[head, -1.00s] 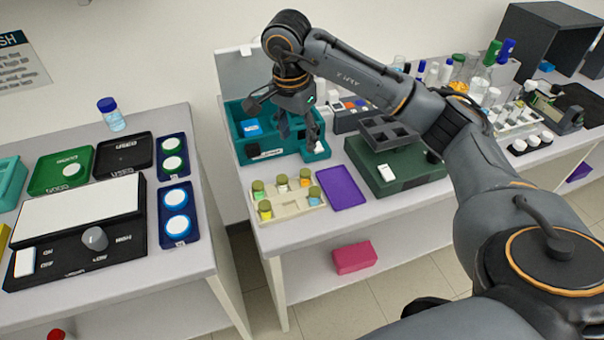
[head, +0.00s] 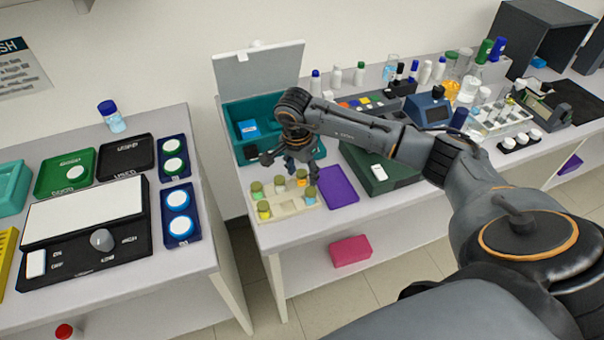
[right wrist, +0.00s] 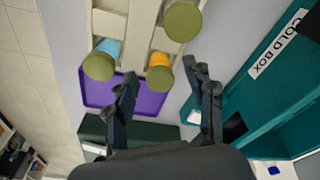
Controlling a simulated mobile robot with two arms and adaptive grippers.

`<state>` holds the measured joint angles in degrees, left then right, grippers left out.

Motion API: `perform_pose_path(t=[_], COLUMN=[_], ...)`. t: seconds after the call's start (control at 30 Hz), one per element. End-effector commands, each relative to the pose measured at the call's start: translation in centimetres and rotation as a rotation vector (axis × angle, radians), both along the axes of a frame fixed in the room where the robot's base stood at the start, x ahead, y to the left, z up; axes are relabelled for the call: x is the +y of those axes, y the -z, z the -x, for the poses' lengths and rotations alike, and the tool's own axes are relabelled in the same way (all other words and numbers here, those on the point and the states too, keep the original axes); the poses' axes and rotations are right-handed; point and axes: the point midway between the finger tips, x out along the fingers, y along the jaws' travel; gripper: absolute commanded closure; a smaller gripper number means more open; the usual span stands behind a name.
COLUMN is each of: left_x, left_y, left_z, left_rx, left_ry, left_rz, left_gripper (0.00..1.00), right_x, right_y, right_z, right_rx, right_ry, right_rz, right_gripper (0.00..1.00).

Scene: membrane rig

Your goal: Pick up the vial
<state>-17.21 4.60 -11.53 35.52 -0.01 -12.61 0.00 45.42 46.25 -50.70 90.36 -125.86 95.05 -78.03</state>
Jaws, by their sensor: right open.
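Several vials with olive caps stand in a beige rack (head: 290,208) on the right-hand bench. In the head view, one vial with blue contents (head: 310,196) is at the rack's front right. My right gripper (head: 302,174) is open and empty above the rack's back right part. In the right wrist view, an orange vial (right wrist: 160,76) shows between the open fingertips (right wrist: 163,78), and a blue vial (right wrist: 103,60) is left of them. Another olive-capped vial (right wrist: 183,20) is farther up. Which vial is meant cannot be told. My left gripper is not in view.
A teal cold box (head: 238,140) with its lid (head: 258,72) up stands behind the rack. A purple tray (head: 338,187) lies right of the rack, with a dark green case (head: 380,178) beyond it. A gap separates the benches.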

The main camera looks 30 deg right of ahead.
Motion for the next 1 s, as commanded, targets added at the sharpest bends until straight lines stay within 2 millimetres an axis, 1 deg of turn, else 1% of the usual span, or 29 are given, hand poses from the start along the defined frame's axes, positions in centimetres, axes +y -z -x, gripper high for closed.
perform_pose_path(t=[0.23, 0.27, 0.3, 0.37, 0.4, 0.5, 0.83, 1.0], left_x=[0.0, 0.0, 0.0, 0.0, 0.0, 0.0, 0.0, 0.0], left_y=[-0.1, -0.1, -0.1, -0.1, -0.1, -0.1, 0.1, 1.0], left_z=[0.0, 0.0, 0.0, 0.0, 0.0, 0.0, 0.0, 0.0], left_rx=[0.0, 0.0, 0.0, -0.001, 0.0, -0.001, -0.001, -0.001], left_ry=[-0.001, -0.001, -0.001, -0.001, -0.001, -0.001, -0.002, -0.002], left_rz=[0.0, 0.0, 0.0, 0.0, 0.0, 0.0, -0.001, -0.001], left_gripper=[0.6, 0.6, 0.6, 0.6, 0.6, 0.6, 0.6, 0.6], right_x=[0.0, 0.0, 0.0, 0.0, 0.0, 0.0, 0.0, -0.1], right_y=[0.4, 0.4, 0.4, 0.3, 0.3, 0.3, 0.2, -0.7], right_z=[0.0, 0.0, 0.0, 0.0, 0.0, 0.0, -0.1, -0.1], right_rx=[-0.001, -0.001, -0.001, -0.001, -0.001, -0.001, -0.002, -0.004], right_ry=[0.0, 0.0, 0.0, 0.0, 0.0, 0.0, 0.0, 0.0], right_rz=[0.0, 0.0, 0.0, 0.0, 0.0, 0.0, 0.0, 0.001], right_gripper=[0.46, 0.48, 0.56, 0.68, 0.77, 0.96, 0.97, 0.97])
